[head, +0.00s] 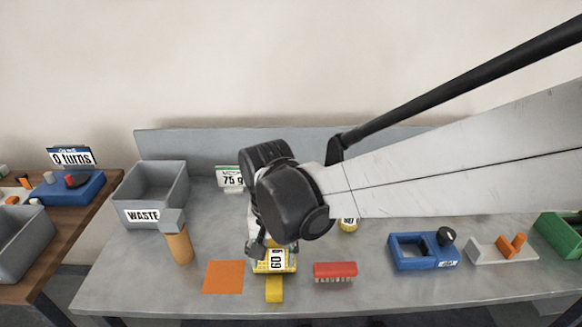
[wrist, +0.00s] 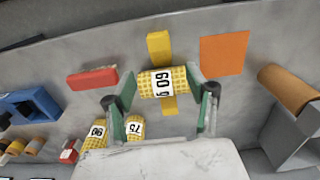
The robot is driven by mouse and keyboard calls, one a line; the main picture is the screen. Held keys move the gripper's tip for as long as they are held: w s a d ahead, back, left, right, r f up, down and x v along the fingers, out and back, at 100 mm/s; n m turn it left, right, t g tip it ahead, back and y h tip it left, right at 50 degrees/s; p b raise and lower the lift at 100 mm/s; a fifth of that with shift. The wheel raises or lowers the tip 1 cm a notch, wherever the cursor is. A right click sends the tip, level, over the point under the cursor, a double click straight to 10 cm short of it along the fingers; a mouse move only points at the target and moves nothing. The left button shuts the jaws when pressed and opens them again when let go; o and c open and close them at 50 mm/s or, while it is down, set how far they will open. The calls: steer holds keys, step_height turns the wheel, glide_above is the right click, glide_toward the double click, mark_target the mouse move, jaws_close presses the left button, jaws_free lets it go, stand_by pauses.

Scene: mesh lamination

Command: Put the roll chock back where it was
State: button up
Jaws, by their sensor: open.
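A yellow mesh roll labelled 60 (head: 274,262) lies on the grey table; it also shows in the wrist view (wrist: 150,84). A plain yellow block (head: 274,290), which looks like the roll chock, lies against or close to the roll's front side, and it shows above the roll in the wrist view (wrist: 159,47). Another yellow piece (wrist: 169,105) sticks out on the roll's other side; I cannot tell if it is a second chock. My gripper (wrist: 163,80) is open, its green-padded fingers at either end of the roll. In the head view my wrist hides part of this.
An orange square (head: 223,277) lies left of the roll, a red brush (head: 335,271) right. More yellow rolls (wrist: 134,128) lie behind. A blue fixture (head: 408,252) is farther right.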

steer(key=s+d+r+t, duration=0.2)
steer(key=d+r, duration=0.1)
steer(key=d, duration=0.6)
steer(key=s+d+r+t, duration=0.2)
steer(key=d+r, duration=0.1)
steer(key=d, duration=0.6)
steer(key=s+d+r+m+t, duration=0.1)
steer(key=s+d+r+t, duration=0.1)
steer(key=d, duration=0.6)
step_height(320, 180, up, 2)
steer(key=shift+s+d+r+t, duration=0.15)
steer(key=shift+d+t, duration=0.25)
steer(key=shift+t, duration=0.2)
